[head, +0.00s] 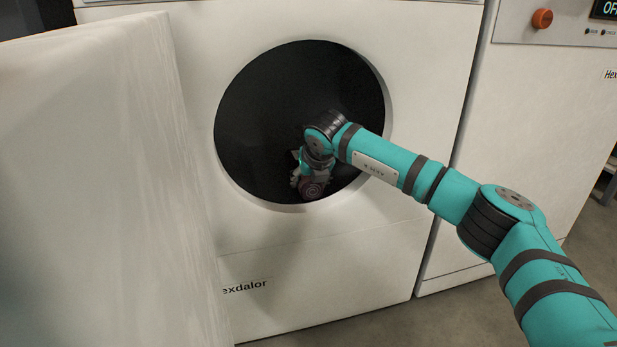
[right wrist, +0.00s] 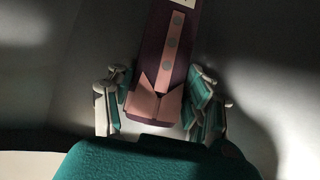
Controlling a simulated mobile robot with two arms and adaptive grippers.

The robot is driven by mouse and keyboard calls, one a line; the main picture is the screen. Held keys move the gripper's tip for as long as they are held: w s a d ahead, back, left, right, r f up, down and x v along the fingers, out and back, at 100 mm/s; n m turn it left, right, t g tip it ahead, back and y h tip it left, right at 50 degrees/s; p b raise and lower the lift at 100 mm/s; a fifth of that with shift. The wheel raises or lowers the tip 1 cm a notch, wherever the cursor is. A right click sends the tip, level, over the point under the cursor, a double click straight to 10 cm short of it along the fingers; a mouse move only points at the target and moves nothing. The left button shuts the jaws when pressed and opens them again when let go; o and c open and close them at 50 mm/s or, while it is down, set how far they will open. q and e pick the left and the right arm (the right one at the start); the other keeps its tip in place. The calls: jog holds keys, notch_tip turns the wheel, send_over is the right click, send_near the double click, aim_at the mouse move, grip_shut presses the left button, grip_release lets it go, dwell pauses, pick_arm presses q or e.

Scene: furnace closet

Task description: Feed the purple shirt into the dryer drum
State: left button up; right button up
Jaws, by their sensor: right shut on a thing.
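The purple shirt (right wrist: 181,72) shows in the right wrist view as a folded strip with a pink collar and a pink buttoned front. My right gripper (right wrist: 160,98) has its fingers on both sides of the collar end and is shut on the shirt. In the head view my right arm reaches into the round dark opening of the dryer drum (head: 258,110), and the right gripper (head: 297,172) is near its lower right part. My left gripper is out of view.
The white dryer front (head: 330,262) surrounds the opening. A tall white panel (head: 95,190) stands close on the left. A second white machine (head: 535,110) with an orange knob (head: 542,18) stands to the right. Bare grey floor shows at the lower right.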

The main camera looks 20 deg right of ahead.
jog(key=o, duration=1.3)
jog(key=shift+p+v, duration=1.05)
jog(key=shift+v, duration=1.4)
jog(key=shift+s, duration=0.3)
jog(key=s+b, duration=0.6)
jog(key=s, duration=1.6)
jog(key=shift+r, duration=0.15)
